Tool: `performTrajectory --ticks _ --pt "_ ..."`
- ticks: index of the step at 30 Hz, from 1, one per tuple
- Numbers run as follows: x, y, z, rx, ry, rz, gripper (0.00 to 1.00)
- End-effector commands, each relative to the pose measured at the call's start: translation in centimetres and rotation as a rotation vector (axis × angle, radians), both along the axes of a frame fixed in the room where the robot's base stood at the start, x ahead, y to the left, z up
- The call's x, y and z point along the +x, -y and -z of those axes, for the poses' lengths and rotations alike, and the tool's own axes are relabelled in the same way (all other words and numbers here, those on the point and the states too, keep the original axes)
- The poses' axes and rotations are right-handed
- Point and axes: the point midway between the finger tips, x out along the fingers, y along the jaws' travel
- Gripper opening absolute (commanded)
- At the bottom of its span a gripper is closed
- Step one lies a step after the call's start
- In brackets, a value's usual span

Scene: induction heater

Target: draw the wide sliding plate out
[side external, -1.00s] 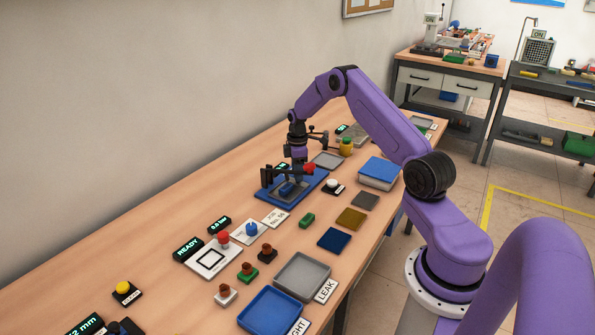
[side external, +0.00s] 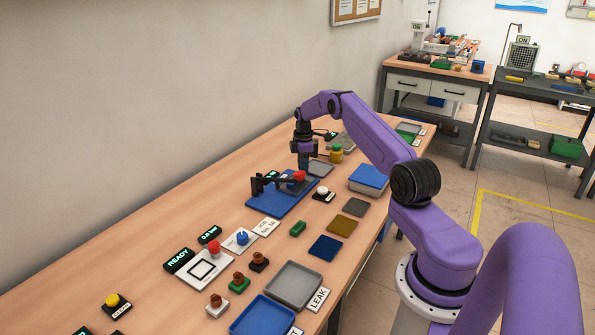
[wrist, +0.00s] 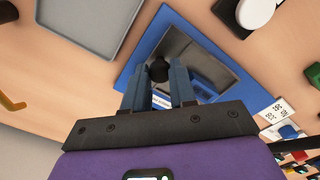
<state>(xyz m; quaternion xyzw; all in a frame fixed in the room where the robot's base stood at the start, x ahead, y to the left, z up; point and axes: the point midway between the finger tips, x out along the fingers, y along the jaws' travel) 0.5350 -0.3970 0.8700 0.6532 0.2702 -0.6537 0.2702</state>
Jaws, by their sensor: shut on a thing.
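My gripper (side external: 304,168) is low over the far part of a blue base (side external: 263,207) on the bench. In the wrist view my gripper (wrist: 158,80) has its two blue fingers around a small round black knob (wrist: 158,70), with a narrow gap between them. The knob stands over a dark grey plate (wrist: 185,52) inside the blue base's rim; I take this for the wide sliding plate. How the knob joins the plate is hidden. A red knob and a black bracket (side external: 258,186) stand at the base, close to my gripper in the side view.
A white button (side external: 323,192) on a black block is on the right. A blue-topped box (side external: 369,178) stands farther right.

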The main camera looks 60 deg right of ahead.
Motion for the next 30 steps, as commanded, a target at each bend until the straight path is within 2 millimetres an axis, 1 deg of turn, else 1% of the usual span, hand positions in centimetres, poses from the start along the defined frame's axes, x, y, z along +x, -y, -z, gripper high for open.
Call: performTrajectory --ticks 3,6,16,17,18,19,27,30 --pt "0.1 0.8 0.0 -0.002 0.004 -0.001 0.0" --pt "0.1 1.1 0.0 -0.002 0.004 -0.003 0.0" --pt "0.0 1.5 -0.1 -0.006 0.007 0.0 0.0" --pt "0.0 1.5 -0.1 -0.006 0.008 0.001 0.35" --pt "0.0 1.5 -0.1 -0.006 0.007 0.001 0.48" --pt "0.0 1.5 -0.1 -0.006 0.007 0.001 0.52" --pt "0.0 1.3 -0.1 -0.002 0.004 -0.001 0.52" --pt "0.0 1.3 -0.5 -0.002 0.004 -0.001 0.52"
